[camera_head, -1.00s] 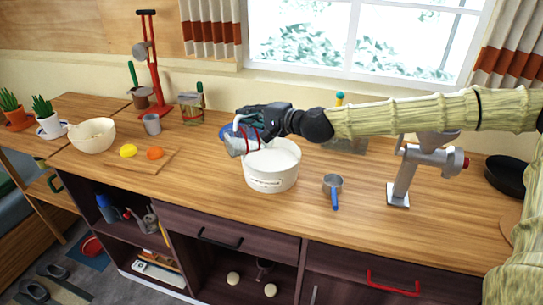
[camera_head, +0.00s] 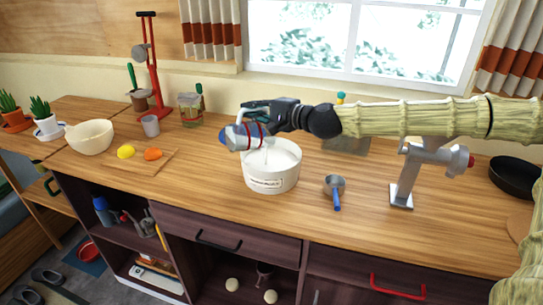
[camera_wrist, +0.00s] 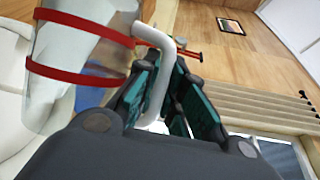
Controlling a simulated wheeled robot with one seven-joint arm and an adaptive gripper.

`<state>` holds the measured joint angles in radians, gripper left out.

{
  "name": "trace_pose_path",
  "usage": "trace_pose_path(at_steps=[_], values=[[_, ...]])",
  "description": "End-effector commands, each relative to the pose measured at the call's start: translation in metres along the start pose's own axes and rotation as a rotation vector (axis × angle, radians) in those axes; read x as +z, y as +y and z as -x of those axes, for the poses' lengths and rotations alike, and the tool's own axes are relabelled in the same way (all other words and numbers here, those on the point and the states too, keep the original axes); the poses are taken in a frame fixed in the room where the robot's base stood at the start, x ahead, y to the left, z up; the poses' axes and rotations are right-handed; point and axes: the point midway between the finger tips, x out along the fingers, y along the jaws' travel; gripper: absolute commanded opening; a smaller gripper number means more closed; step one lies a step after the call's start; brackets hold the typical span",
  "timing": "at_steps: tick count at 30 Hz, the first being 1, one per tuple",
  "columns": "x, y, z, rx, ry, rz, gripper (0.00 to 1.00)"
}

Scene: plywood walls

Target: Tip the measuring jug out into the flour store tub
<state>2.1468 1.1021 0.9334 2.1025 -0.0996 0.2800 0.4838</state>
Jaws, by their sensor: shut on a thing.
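The measuring jug (camera_head: 243,139), pale with red bands and a white handle, hangs above the left rim of the flour store tub. It lies tipped well over, close to level. My gripper (camera_head: 262,112) is shut on the jug's handle, which shows between the dark green fingers (camera_wrist: 168,92) in the wrist view. The jug (camera_wrist: 75,60) fills the upper left there. The flour store tub (camera_head: 271,184) is a white round tub with a label, upright on the counter, with white inside. A faint pale streak shows below the jug's right end; I cannot tell whether it is pouring.
A blue thing (camera_head: 225,136) is partly hidden behind the jug. A board (camera_head: 140,162) with yellow and orange pieces lies left. The counter in front is clear.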

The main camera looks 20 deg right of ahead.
Motion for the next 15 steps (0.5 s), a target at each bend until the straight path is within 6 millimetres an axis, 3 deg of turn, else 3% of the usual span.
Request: trace_pose_path(at_steps=[15], values=[[-0.0075, -0.0015, 0.0032, -0.023, -0.01, -0.052, 0.0]])
